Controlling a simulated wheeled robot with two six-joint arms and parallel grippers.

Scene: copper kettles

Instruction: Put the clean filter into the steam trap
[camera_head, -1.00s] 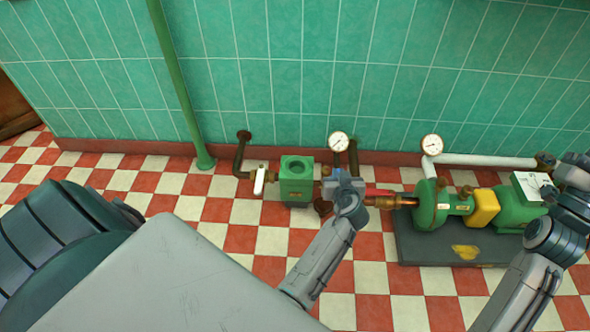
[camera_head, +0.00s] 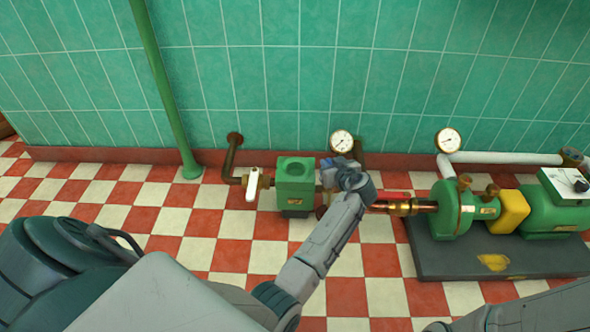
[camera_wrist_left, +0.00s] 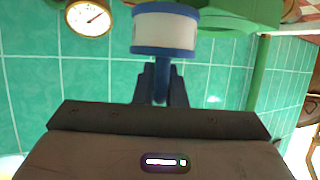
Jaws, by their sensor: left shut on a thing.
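The clean filter (camera_wrist_left: 165,28) is a white cylinder with blue rims and a blue stem in the left wrist view. My left gripper (camera_wrist_left: 160,85) is shut on that stem. In the head view my left gripper (camera_head: 335,170) is just right of the steam trap, partly hidden by my own wrist; only a bit of blue shows there. The steam trap (camera_head: 295,190) is a green box on the pipe by the wall, with a round dark opening on top. Part of it seems to show behind the filter in the left wrist view (camera_wrist_left: 240,14). My right gripper is out of view.
A white-handled valve (camera_head: 252,187) is left of the trap. A gauge (camera_head: 342,141) stands close behind my left gripper. A green pump (camera_head: 452,208) with another gauge (camera_head: 447,140) is at the right. A green vertical pipe (camera_head: 164,95) rises at the left.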

